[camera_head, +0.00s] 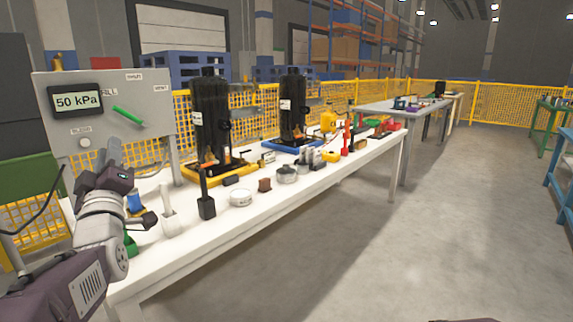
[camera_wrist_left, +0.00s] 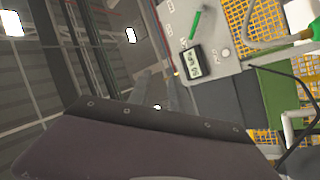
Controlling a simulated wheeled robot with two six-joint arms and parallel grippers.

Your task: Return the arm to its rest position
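My left arm comes in from the lower left in the head view. Its gripper (camera_head: 113,152) is raised above the near left end of the white table, in front of the grey panel. The two fingers point upward and stand apart with nothing between them; they also show faintly in the left wrist view (camera_wrist_left: 157,80). The grey panel (camera_head: 155,115) has a display (camera_head: 77,101) reading 50 kPa, a green lever (camera_head: 128,116) slanting down to the right, and a round knob (camera_head: 85,143). My right gripper is not in view.
The white table (camera_head: 225,222) holds two black compressors (camera_head: 211,115) (camera_head: 293,108) on yellow and blue trays, plus several small parts along its front edge. A white-handled tool (camera_head: 168,205) stands close to my left wrist. The floor (camera_head: 430,230) at right is clear.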

